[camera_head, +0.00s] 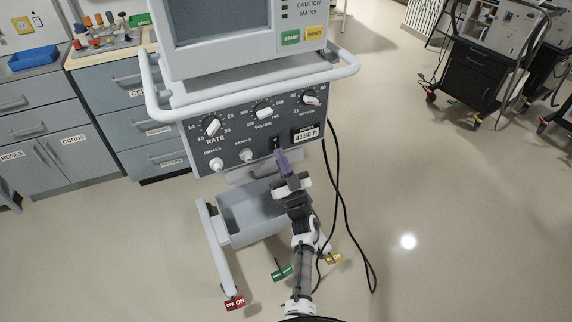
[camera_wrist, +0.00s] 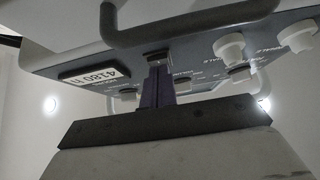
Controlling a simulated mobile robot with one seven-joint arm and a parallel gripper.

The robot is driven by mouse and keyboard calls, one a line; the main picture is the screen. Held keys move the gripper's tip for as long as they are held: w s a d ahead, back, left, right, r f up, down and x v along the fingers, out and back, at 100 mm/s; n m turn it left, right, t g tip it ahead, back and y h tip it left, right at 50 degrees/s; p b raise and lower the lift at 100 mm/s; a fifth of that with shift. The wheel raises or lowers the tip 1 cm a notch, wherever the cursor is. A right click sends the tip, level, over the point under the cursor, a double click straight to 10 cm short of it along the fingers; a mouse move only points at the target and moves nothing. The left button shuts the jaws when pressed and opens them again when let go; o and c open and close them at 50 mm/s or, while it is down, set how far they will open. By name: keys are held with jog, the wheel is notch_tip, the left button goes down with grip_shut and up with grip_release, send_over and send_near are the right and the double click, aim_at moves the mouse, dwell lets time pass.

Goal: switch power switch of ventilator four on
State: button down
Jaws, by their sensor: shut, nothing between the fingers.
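The ventilator (camera_head: 240,60) in front of me has a dark control panel (camera_head: 236,128) with three knobs, two white ports and an hours label (camera_head: 306,134). A small dark switch (camera_head: 277,143) sits on the panel left of the hours label. My gripper (camera_head: 281,156) is shut and empty, its purple fingertips at or just below this switch. In the wrist view the fingers (camera_wrist: 157,86) point up at a small pale-edged switch housing (camera_wrist: 158,58) beside the hours label (camera_wrist: 94,75). I cannot tell whether they touch. The switch's position is hidden or too small to read.
A light handle rail (camera_head: 250,92) runs across the ventilator above the panel. Black cables (camera_head: 345,215) hang at its right side. Drawer cabinets (camera_head: 130,100) stand at left; other machines (camera_head: 490,60) stand at back right. The floor to the right is free.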

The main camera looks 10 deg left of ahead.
jog(key=shift+w+a, duration=0.1)
dwell(0.3)
jog(key=b, duration=0.1)
jog(key=f+b, duration=0.1)
jog(key=b, duration=0.1)
jog(key=shift+w+a, duration=0.15)
jog(key=shift+w, duration=0.05)
jog(key=shift+r, duration=0.35)
jog(key=b+v, duration=0.3)
jog(key=v, duration=1)
jog(key=shift+f+t, duration=0.4)
jog(key=shift+f, duration=0.15)
